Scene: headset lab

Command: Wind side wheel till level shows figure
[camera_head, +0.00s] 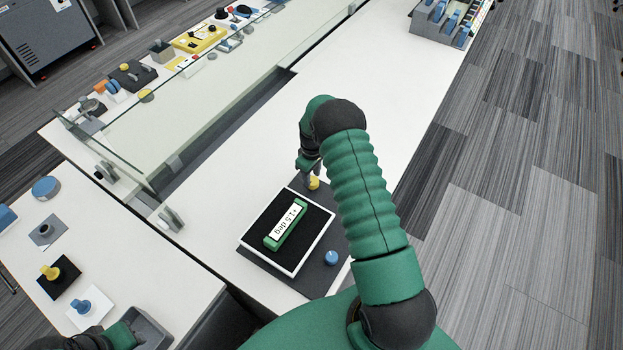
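A green level (286,226) lies on a black plate with a white edge (298,265). Its white display is turned in my view and seems to read about 1.5 deg; the sign is too small to be sure of. A yellow wheel or knob (314,183) sits at the plate's far side, and a blue one (331,257) at its right corner. My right gripper (309,178) points down at the yellow knob, its fingertips at or beside it; its opening is hidden by its small size. My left gripper is at the lower left edge, where only part of the arm (118,336) shows.
Blue and yellow knobs on small plates (60,278) stand on the left table. A rack with blue items (440,22) is at the far end. The white table beyond the plate (385,70) is clear.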

